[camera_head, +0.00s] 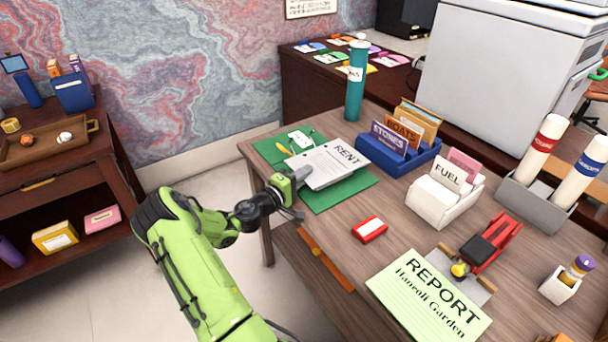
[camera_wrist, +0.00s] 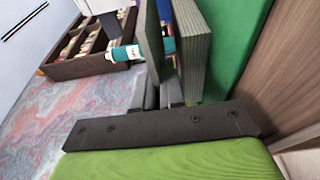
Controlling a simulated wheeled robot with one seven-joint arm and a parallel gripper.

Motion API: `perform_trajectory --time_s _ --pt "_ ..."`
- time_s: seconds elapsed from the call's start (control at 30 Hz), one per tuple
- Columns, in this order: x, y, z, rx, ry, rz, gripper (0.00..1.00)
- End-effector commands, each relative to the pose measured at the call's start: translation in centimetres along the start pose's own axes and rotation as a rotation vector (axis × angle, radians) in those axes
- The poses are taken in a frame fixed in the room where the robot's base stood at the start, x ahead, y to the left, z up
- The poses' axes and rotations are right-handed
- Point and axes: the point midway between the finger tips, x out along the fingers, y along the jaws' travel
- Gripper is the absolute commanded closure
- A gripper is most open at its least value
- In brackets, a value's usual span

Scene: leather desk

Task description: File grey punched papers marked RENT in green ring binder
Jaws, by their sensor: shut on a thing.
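The grey punched papers marked RENT (camera_head: 327,163) are held tilted above the green ring binder (camera_head: 343,195). The binder lies open and flat near the desk's far left corner, and the papers cover much of its middle, hiding most of the rings. My gripper (camera_head: 300,178) is shut on the near left edge of the papers. In the wrist view the two jaws (camera_wrist: 172,60) stand close together, with the green binder (camera_wrist: 232,45) to their right. I cannot tell whether the papers touch the binder.
A teal cylinder (camera_head: 355,85) stands behind the binder. A blue card holder (camera_head: 377,157) and a white FUEL holder (camera_head: 437,205) stand to its right. A red box (camera_head: 369,229) and a green REPORT sheet (camera_head: 428,300) lie nearer. Some desk between them is bare.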

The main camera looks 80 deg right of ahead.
Motion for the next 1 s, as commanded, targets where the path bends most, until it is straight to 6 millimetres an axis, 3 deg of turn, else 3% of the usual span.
perform_trajectory --time_s 0.43,0.47,0.63,1.0 --pt "0.0 -0.9 0.0 0.0 0.0 0.001 1.0" --pt "0.0 -0.9 0.0 0.0 0.0 0.001 0.86" --pt "0.0 -0.9 0.0 0.0 0.0 -0.001 0.61" --pt "-0.1 -1.4 0.0 -0.003 -0.001 -0.011 0.61"
